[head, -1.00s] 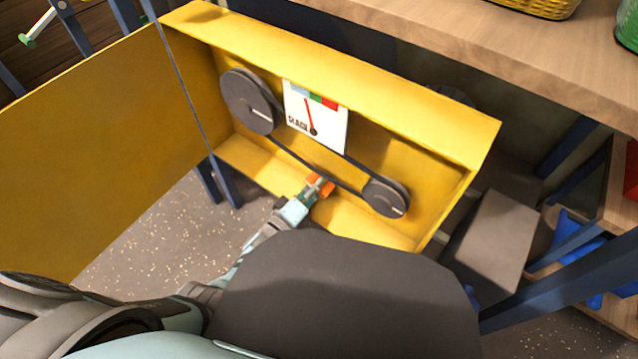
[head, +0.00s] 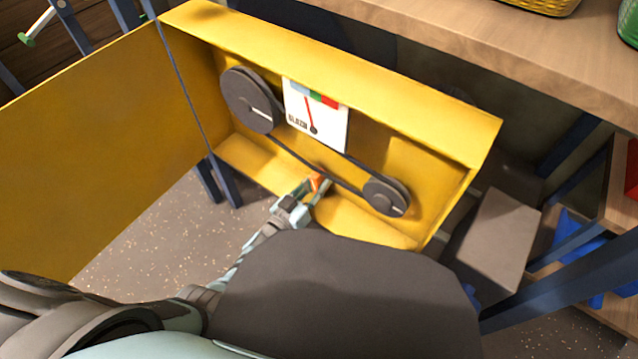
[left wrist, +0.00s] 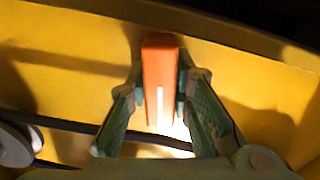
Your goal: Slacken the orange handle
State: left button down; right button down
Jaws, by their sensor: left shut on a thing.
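The orange handle (head: 317,183) sits at the lower belt run inside the yellow housing. In the left wrist view the handle (left wrist: 160,75) is an orange bar standing upright between my fingers. My left gripper (head: 318,192) is shut on it; its fingers (left wrist: 160,110) lie along both sides. In the head view the gripper hides part of the handle. A white gauge card (head: 316,115) has blue, green and red bands and a red needle pointing up, slightly left. My right gripper is not in view.
A black belt (head: 295,157) runs between a large pulley (head: 250,100) and a small pulley (head: 385,196). The yellow housing (head: 400,110) has a raised rim, and its door (head: 90,150) stands open at left. A wooden bench (head: 450,50) lies behind.

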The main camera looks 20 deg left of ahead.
pick_arm(q)
jog(key=shift+m, duration=1.4)
jog(key=c, duration=1.4)
grip_release()
jog(key=shift+c, duration=0.2)
jog(key=shift+s, duration=0.1)
jog(key=v, duration=1.2)
jog(key=shift+f, duration=0.15)
